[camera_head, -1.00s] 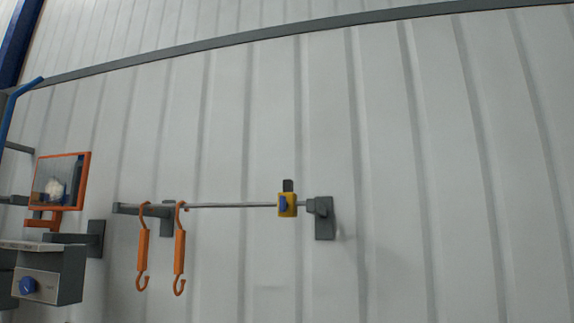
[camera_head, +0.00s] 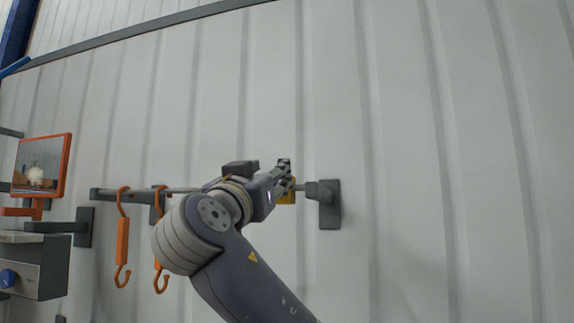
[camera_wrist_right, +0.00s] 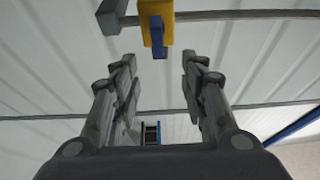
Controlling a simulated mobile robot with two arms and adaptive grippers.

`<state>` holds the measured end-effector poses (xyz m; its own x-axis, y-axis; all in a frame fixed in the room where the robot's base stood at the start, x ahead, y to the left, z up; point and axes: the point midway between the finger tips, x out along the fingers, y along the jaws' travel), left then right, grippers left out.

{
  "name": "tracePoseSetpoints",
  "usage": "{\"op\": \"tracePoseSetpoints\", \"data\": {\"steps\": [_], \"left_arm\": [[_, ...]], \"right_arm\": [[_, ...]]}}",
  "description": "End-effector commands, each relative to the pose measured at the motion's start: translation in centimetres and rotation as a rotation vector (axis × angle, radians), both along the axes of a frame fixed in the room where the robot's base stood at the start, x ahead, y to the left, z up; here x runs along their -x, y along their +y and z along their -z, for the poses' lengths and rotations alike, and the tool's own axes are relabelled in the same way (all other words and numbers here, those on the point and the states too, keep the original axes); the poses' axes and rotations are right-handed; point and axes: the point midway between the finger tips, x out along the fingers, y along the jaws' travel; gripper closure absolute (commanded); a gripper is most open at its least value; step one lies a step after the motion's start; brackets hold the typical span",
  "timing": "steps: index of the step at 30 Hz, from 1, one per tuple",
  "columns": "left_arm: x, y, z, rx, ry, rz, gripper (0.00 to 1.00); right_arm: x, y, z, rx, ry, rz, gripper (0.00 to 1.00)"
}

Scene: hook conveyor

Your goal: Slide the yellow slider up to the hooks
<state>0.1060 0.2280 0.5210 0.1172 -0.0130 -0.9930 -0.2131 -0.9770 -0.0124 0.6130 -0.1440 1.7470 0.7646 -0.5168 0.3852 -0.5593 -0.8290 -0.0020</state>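The yellow slider (camera_head: 291,193) sits on the thin metal rail (camera_head: 179,190), close to the end bracket on the right. It shows more fully in the right wrist view (camera_wrist_right: 154,10), with a blue tab (camera_wrist_right: 157,36) pointing at my gripper. Two orange hooks hang from the rail further left: one (camera_head: 122,240) is clear, the other (camera_head: 160,270) is partly behind my arm. My right gripper (camera_head: 284,178) is beside the slider and partly covers it. In the wrist view this gripper (camera_wrist_right: 158,62) is open and empty, the tab just ahead of its fingertips. My left gripper is out of view.
A dark bracket (camera_head: 329,205) fixes the rail's right end to the ribbed wall. An orange-framed mirror or screen (camera_head: 42,166) and a grey box with a blue knob (camera_head: 36,262) are at the left. The wall to the right is bare.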

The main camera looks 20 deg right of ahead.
Motion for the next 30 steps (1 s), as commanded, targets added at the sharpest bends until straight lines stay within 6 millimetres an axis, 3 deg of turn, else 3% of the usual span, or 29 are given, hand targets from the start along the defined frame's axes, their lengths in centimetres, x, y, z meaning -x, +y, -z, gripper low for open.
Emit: {"op": "tracePoseSetpoints", "data": {"steps": [6, 9, 13, 21, 30], "left_arm": [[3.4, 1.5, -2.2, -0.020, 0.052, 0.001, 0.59], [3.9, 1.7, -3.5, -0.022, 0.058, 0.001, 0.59], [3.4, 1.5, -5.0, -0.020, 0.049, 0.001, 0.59], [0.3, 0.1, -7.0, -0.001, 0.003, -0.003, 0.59], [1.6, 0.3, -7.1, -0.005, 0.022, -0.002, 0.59]], "right_arm": [[-2.3, -1.7, -1.6, 0.000, 0.006, 0.007, 0.60], [-3.7, -2.7, -2.3, 0.000, 0.006, 0.007, 0.60], [-5.4, -3.8, -3.1, 0.001, 0.006, 0.006, 0.60], [-7.7, -5.3, -3.9, 0.000, 0.005, 0.003, 0.60], [-8.2, -5.5, -3.9, 0.000, 0.004, 0.001, 0.60]]}}
